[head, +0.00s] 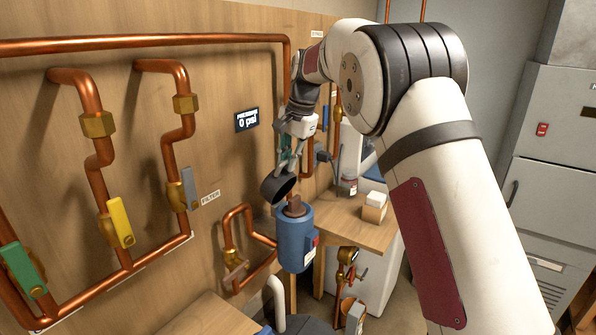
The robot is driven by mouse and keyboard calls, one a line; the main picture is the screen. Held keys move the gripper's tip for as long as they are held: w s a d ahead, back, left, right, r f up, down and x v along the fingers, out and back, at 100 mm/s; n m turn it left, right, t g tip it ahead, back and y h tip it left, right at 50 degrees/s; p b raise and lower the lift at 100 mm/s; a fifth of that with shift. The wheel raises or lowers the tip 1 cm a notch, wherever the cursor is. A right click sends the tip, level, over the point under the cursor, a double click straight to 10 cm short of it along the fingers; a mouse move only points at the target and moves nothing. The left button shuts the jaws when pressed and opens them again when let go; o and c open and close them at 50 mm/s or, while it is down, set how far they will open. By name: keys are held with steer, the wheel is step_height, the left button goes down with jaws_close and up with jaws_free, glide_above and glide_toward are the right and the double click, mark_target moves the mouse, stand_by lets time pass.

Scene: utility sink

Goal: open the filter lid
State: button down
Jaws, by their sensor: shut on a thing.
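The filter housing is a blue upright canister (295,245) below the middle of the head view. Its top is open, and a brown piece (296,206) shows in the mouth. The dark round filter lid (278,189) is tilted at the upper left of the canister, with its hollow side partly in view. My gripper (288,163) comes down from above and is shut on the lid. The fingertips are small and partly hidden at the lid. I cannot tell whether the lid still touches the canister's rim.
Copper pipes run over the wooden wall, with green (23,270), yellow (120,223) and grey (190,188) valve handles. A wall display (247,120) reads 0 psi. A wooden bench (355,232) with a small box (374,208) and a jar stands right of the canister.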

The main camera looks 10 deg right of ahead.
steer(key=w+a+b, duration=0.3)
steer(key=w+a, duration=0.1)
steer(key=shift+w+a+r, duration=0.1)
steer(key=shift+w+a, duration=0.05)
steer(key=shift+w, duration=0.05)
steer(key=shift+w+a+b, duration=0.55)
steer(key=shift+w+a, duration=0.1)
steer(key=shift+a, duration=0.1)
steer(key=c, duration=1.7)
jaws_free()
steer(key=shift+o, duration=0.2)
steer(key=v, duration=0.7)
steer(key=shift+s+d+r, duration=0.1)
